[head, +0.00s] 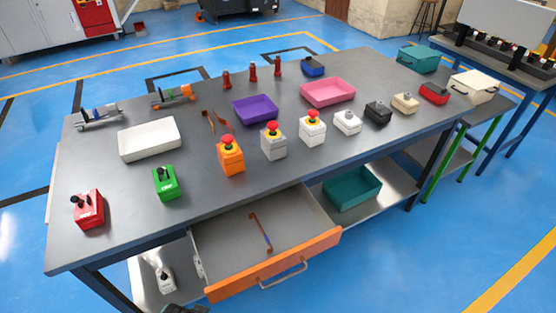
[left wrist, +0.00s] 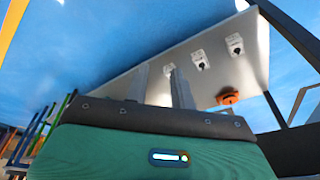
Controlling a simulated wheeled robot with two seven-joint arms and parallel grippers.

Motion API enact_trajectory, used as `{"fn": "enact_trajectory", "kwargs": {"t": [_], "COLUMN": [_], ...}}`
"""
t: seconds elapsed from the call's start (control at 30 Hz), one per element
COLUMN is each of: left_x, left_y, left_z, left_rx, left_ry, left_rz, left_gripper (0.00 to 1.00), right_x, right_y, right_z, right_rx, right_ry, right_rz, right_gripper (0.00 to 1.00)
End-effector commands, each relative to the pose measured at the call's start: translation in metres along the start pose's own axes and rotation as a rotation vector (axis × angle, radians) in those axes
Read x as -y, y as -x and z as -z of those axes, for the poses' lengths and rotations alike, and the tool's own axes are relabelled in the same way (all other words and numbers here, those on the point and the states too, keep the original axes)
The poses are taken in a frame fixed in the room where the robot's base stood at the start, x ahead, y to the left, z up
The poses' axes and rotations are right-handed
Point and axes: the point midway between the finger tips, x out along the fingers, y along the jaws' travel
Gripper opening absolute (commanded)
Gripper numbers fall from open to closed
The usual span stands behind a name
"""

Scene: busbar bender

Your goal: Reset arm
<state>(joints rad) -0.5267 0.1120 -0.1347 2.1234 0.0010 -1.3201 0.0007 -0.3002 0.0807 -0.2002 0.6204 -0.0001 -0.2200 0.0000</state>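My left gripper (left wrist: 160,80) shows in the left wrist view, with two grey fingers apart and nothing visible between them. The fingers point toward a pale surface (left wrist: 240,68) that bears white boxes with dark knobs and an orange item (left wrist: 229,98); I see no contact. A small dark shape at the bottom edge of the head view may be part of my left arm, but I cannot tell. My right gripper is in neither view.
The grey workbench (head: 100,240) bears control boxes, bins and tools. Its orange-fronted drawer (head: 275,265) stands open, with a thin red and blue tool (head: 261,232) inside. A teal bin (head: 352,188) and a white switch box (head: 165,279) sit on the lower shelf.

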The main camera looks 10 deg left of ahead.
Motion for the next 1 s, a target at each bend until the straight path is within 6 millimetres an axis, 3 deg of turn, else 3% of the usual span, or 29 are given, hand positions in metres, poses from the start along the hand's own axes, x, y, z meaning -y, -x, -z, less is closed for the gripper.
{"fn": "enact_trajectory", "kwargs": {"t": [0.2,0.37,0.5,0.8,1.0], "left_x": [-0.004,-0.007,-0.009,-0.012,-0.012], "left_y": [-0.099,-0.164,-0.213,-0.286,-0.306], "left_z": [-0.034,-0.072,-0.114,-0.221,-0.285], "left_rx": [0.041,0.066,0.09,0.14,0.166], "left_ry": [-0.007,-0.012,-0.017,-0.029,-0.036], "left_rz": [-0.005,-0.008,-0.011,-0.016,-0.018], "left_gripper": [0.25,0.25,0.25,0.25,0.25], "right_x": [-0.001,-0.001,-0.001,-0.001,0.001], "right_y": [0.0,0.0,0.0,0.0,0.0], "right_z": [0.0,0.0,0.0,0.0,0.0], "right_rx": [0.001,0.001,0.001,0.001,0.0], "right_ry": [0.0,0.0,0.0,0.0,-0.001], "right_rz": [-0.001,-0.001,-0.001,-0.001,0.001], "right_gripper": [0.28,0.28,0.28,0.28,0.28]}}
